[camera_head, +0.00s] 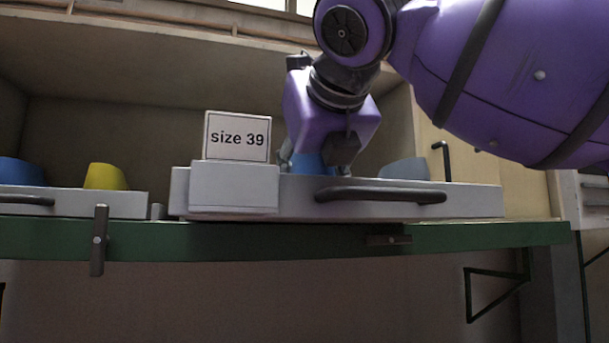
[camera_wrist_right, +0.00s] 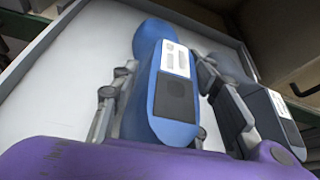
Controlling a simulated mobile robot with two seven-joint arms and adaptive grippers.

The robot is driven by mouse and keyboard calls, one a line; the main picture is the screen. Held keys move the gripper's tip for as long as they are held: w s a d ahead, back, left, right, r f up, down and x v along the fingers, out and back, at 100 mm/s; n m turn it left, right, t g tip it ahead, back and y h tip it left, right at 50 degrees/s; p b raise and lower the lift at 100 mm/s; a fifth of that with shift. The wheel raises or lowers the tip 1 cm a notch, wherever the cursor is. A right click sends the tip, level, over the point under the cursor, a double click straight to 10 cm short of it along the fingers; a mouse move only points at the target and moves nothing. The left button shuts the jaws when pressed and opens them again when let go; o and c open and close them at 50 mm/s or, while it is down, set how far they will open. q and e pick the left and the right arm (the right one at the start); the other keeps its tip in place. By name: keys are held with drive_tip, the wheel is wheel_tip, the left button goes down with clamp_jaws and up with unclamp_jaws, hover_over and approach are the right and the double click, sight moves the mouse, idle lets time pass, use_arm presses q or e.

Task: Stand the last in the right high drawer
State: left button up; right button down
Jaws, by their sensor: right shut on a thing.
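The right high drawer (camera_head: 470,201) is pulled out and carries a "size 39" card (camera_head: 237,136) at its front left. My right gripper (camera_head: 314,163) reaches down into it from above. It is shut on a blue last (camera_head: 312,164), whose top shows just above the drawer front. In the right wrist view the blue last (camera_wrist_right: 172,112) lies between the two fingers (camera_wrist_right: 160,85), with a white label and a dark patch facing the camera. The pale drawer floor (camera_wrist_right: 75,65) is behind it. Whether the last touches the floor I cannot tell. My left gripper is not in view.
A grey last (camera_head: 404,169) stands in the same drawer, to the right of my gripper; it shows close to the right finger in the wrist view (camera_wrist_right: 272,108). The left drawer (camera_head: 80,205) holds a yellow last (camera_head: 105,177) and a blue one (camera_head: 20,172). A green edge (camera_head: 300,239) runs below.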

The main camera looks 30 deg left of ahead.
drive_tip(key=shift+d, duration=0.25)
drive_tip(key=shift+s+f, duration=0.15)
drive_tip(key=c, duration=1)
unclamp_jaws()
drive_tip(key=shift+f, duration=0.15)
drive_tip(key=shift+r, duration=0.2)
drive_tip(key=v, duration=1.1)
drive_tip(key=shift+s+d+r, duration=0.15)
drive_tip(key=shift+s+d, duration=0.1)
drive_tip(key=shift+d, duration=0.05)
